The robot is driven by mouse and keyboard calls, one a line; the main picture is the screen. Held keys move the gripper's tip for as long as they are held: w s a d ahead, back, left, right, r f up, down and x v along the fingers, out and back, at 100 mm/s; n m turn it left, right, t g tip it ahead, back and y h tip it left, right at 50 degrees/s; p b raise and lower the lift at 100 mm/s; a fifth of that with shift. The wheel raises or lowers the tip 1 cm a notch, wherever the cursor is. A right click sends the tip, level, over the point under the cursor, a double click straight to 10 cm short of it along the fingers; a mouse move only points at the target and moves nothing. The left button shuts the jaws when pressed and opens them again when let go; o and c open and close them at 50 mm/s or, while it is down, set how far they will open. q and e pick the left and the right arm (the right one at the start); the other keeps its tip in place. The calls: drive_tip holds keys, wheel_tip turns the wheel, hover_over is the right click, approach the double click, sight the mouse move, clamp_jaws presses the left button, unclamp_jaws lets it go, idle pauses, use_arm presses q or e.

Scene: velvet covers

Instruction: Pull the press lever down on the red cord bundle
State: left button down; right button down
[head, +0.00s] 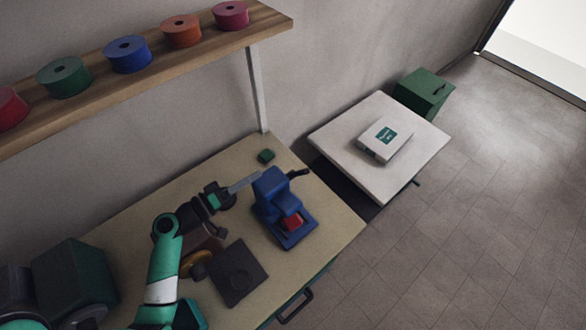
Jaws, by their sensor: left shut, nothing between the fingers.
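The blue press (272,192) stands on the workbench (335,215). Its black lever (299,173) sticks out at the upper right of the press head, close to level. The red cord bundle (292,222) sits low at the front of the press, under its head. My left gripper (256,177) is shut and empty, with its grey fingers at the upper left side of the press head. It is on the opposite side from the lever. Whether the fingertips touch the press, I cannot tell. My right gripper is not in view.
A dark square plate (236,273) lies left of the press. A small green block (266,156) is behind it. A wooden shelf (150,62) with several coloured rolls is above. A white table (345,140) with a white box (385,140) stands right, beside a green cabinet (423,92).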

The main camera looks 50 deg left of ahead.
use_arm(q)
drive_tip(key=shift+w+d+f+b, duration=0.1)
drive_tip(key=shift+w+f+b, duration=0.1)
drive_tip(key=shift+w+b, duration=0.3)
drive_tip(key=shift+w+d+f+b, duration=0.1)
drive_tip(key=shift+w+f+b, duration=0.05)
drive_tip(key=shift+w+b, duration=0.45)
drive_tip(key=w, duration=0.7)
drive_tip(key=shift+w+d+r, duration=0.1)
drive_tip(key=shift+d+r, duration=0.15)
drive_tip(key=shift+d, duration=0.05)
drive_tip(key=shift+w+d+f, duration=0.35)
drive_tip(key=shift+d+f, duration=0.2)
drive_tip(key=shift+d, duration=0.3)
drive_tip(key=shift+w+d+f, duration=0.3)
drive_tip(key=shift+d+f, duration=0.25)
drive_tip(key=shift+d, duration=0.25)
drive_tip(key=shift+d, duration=0.1)
